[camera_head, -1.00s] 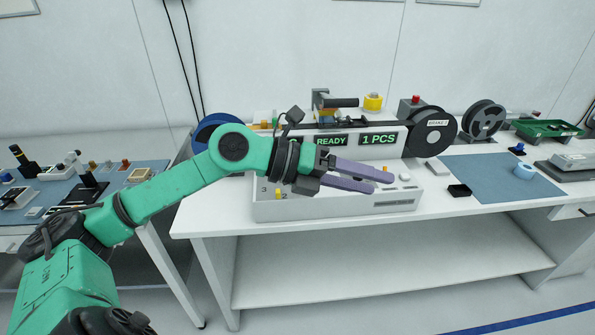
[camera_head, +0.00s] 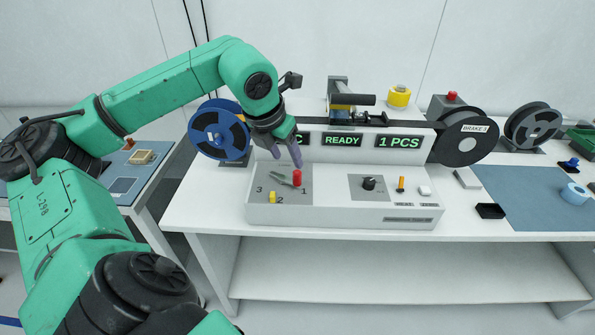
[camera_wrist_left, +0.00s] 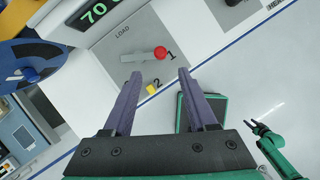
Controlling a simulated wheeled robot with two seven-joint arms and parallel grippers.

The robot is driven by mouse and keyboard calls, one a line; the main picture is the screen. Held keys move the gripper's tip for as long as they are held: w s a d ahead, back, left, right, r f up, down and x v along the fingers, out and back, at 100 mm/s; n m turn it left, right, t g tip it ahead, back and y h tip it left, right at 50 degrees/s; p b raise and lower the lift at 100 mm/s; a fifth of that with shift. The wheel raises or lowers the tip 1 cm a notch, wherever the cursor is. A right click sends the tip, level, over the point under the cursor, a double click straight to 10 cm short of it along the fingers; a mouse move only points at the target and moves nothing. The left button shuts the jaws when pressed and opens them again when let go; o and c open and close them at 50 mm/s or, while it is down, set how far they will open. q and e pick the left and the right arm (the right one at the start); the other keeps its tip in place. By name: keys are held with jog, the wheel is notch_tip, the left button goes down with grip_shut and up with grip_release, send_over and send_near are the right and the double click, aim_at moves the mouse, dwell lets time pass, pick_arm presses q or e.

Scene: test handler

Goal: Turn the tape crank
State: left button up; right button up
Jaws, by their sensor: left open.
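The tape crank (camera_head: 283,180) is a short grey lever with a red knob (camera_head: 297,177) on the white tape machine's grey panel. Its knob is by the number 1. It also shows in the left wrist view (camera_wrist_left: 138,56), under the word LOAD. A yellow marker (camera_head: 273,197) stands by the 2. My left gripper (camera_head: 287,156) is open, pointing down just above and behind the knob. In the left wrist view, its empty fingers (camera_wrist_left: 160,80) are spread, with the knob beyond their tips. A small green arm with a dark gripper (camera_wrist_left: 257,127), apparently my right, shows there too.
A blue reel (camera_head: 217,130) stands at the machine's left, close to my left wrist. A black knob (camera_head: 369,184) and an orange switch (camera_head: 401,184) are on the machine's right. The display panel (camera_head: 362,142) rises behind the crank, reading READY and 1 PCS.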

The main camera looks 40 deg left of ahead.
aim_at(297, 172)
pick_arm(q)
jog(key=x, duration=0.2)
jog(key=p+x, duration=0.1)
jog(key=x, duration=0.2)
jog(key=shift+w, duration=0.35)
jog(key=x, duration=0.4)
jog(key=shift+w+p, duration=0.25)
jog(key=shift+p, duration=0.1)
jog(key=shift+s+f, duration=0.1)
jog(key=shift+s, duration=0.1)
jog(key=shift+w, duration=0.1)
grip_shut()
pick_arm(e)
jog(key=shift+w+r, duration=0.65)
jog(key=shift+r, duration=0.2)
jog(key=shift+f, duration=0.1)
